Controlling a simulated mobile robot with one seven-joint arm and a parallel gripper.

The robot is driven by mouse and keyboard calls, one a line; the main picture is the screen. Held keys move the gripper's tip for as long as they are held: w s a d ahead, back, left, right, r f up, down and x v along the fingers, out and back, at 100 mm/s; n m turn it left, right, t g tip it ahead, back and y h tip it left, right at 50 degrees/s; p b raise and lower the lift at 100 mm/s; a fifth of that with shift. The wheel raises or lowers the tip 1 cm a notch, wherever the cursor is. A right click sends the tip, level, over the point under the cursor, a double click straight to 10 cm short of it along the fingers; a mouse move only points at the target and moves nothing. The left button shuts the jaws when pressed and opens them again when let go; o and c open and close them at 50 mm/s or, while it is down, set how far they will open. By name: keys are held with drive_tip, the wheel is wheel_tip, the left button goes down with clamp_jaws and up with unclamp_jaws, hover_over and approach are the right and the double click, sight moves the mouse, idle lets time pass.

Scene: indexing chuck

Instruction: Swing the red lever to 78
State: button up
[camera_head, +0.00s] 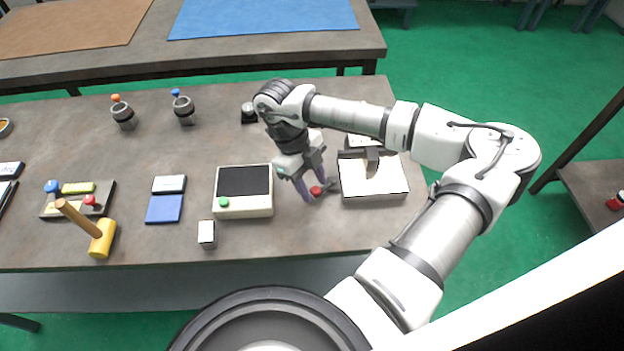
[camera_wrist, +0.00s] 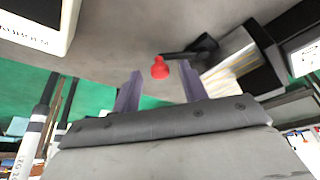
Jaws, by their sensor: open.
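The red lever's round knob (camera_head: 316,191) is at the left side of a white and dark boxy device (camera_head: 386,183). In the wrist view, the red knob (camera_wrist: 160,69) sits at the end of a thin dark arm (camera_wrist: 185,54) that runs right to a black part of the device (camera_wrist: 240,72). My gripper (camera_head: 313,196) is open, with its two purple fingers pointing down at the knob. In the wrist view, the fingertips (camera_wrist: 159,72) are apart on either side of the knob, and I cannot tell whether they touch it. No scale number or 78 mark is readable.
A cream box with a dark screen and green button (camera_head: 244,190) stands just left of my gripper. A small white block (camera_head: 207,234), a yellow mallet (camera_head: 103,240) and a blue pad (camera_head: 165,208) lie further left. Bare table (camera_head: 290,232) shows in front of the lever.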

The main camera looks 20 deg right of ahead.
drive_tip(key=shift+c, duration=0.3)
clamp_jaws()
drive_tip(key=shift+w+b, duration=0.15)
drive_tip(key=shift+b, duration=0.15)
drive_tip(key=m+b, duration=0.1)
drive_tip(key=w+m+y+b, duration=0.1)
drive_tip(key=shift+w+f+m+g+b, duration=0.2)
drive_tip(key=shift+m+g+b, duration=0.1)
drive_tip(key=shift+m, duration=0.1)
drive_tip(key=shift+w+d+r+m+y+b, duration=0.15)
drive_tip(key=shift+w+m+y+b, duration=0.4)
drive_tip(key=shift+m, duration=0.6)
drive_tip(key=shift+w+r+m+y+b, duration=0.1)
drive_tip(key=shift+w+m+y+b, duration=0.25)
drive_tip(key=shift+w+m+b, duration=0.6)
drive_tip(key=shift+s+m, duration=0.25)
drive_tip(key=shift+m, duration=0.05)
drive_tip(key=shift+o, duration=0.3)
unclamp_jaws()
